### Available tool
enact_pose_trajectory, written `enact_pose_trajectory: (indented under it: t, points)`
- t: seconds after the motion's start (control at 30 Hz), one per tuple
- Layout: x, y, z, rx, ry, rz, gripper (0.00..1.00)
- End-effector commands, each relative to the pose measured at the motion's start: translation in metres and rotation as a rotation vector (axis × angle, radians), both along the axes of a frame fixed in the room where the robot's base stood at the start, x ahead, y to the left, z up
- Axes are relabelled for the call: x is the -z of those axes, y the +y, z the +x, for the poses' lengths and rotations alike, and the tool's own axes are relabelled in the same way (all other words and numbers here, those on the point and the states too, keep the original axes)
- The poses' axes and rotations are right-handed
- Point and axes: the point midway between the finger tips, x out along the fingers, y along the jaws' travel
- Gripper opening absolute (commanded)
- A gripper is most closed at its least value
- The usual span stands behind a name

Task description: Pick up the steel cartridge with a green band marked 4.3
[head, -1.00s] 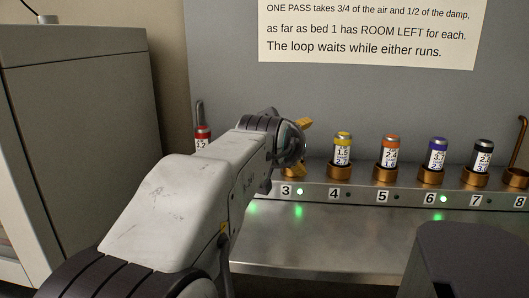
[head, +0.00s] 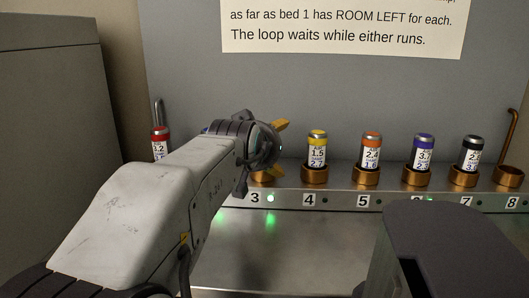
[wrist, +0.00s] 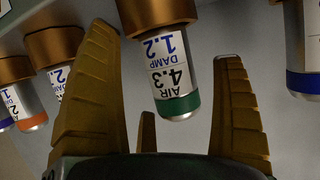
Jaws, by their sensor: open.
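The steel cartridge with a green band (wrist: 178,103) hangs in the middle of the wrist view, which is upside down. Its label reads AIR 4.3, DAMP 1.2. Its other end sits in a copper socket (wrist: 155,12). My gripper (wrist: 163,48) is open, with one yellow finger on each side of the cartridge and a gap at both sides. In the head view my gripper (head: 281,125) is over the socket marked 3 (head: 262,176). My arm hides the green-banded cartridge there.
In the head view, cartridges with yellow (head: 317,149), orange (head: 370,150), blue (head: 422,152) and black (head: 470,154) bands stand to the right. A red one (head: 160,142) stands left. Socket 8 (head: 509,175) is empty. A blue-banded cartridge (wrist: 304,80) is close by in the wrist view.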

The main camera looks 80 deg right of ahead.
Motion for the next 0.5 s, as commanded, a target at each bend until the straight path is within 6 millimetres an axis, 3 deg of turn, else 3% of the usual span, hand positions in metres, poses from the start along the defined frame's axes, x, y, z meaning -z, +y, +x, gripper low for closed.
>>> enact_pose_trajectory:
  t: [0.13,0.5]
  points:
    - [-0.0006,0.0001,0.0000,0.000,0.000,-0.001,0.88]
    - [-0.0005,-0.0001,0.0001,0.000,0.000,0.000,0.55]
